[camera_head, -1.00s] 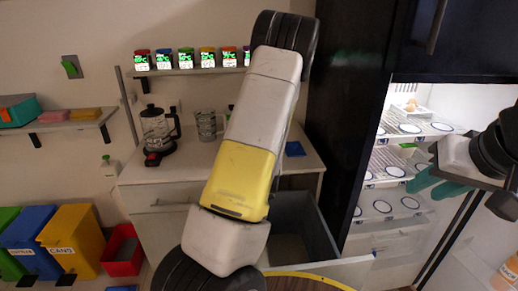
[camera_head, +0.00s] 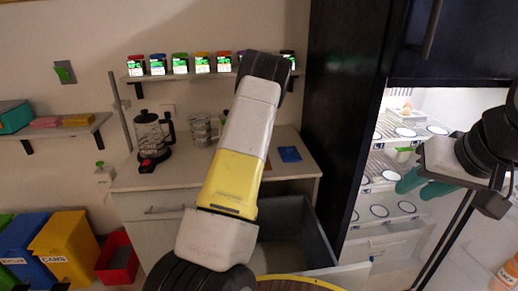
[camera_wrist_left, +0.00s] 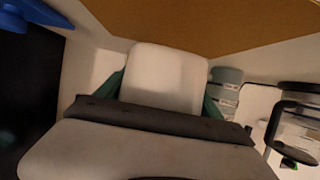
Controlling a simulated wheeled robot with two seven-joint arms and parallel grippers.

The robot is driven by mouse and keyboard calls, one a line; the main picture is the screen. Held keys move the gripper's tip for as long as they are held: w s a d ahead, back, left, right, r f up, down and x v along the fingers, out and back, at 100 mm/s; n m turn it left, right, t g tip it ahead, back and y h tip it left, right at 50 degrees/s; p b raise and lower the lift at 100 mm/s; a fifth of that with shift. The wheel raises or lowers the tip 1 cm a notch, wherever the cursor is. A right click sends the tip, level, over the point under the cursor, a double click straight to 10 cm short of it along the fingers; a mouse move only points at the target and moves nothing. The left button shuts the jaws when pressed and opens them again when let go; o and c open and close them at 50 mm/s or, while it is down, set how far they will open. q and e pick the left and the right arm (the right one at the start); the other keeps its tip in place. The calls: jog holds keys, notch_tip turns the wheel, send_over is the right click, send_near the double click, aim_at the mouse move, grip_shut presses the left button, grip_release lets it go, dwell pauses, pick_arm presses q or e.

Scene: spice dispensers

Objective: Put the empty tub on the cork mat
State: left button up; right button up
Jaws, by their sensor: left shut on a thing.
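A plain white tub (camera_wrist_left: 168,78) is between the green fingers of my left gripper (camera_wrist_left: 162,96) in the left wrist view. The fingers are shut on its sides. An orange-brown flat surface, which looks like the cork mat (camera_wrist_left: 215,22), lies beyond the tub in that view. I cannot tell the height of the tub above it. In the head view my left arm hides the left gripper, the tub and the mat. My right gripper (camera_head: 425,186) is at the right in front of the lit fridge, its teal fingers apart with nothing seen between them.
A French press (camera_head: 150,135) and a glass jar (camera_head: 201,130) stand on the white counter (camera_head: 185,180). A blue tile (camera_head: 290,154) lies to the right. Several spice dispensers (camera_head: 180,64) line the shelf above. An open grey drawer (camera_head: 290,230) juts out below.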

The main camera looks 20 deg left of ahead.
pick_arm(q)
jog(key=shift+f, duration=1.65)
jog(key=shift+f, duration=0.1)
jog(key=o, duration=1.7)
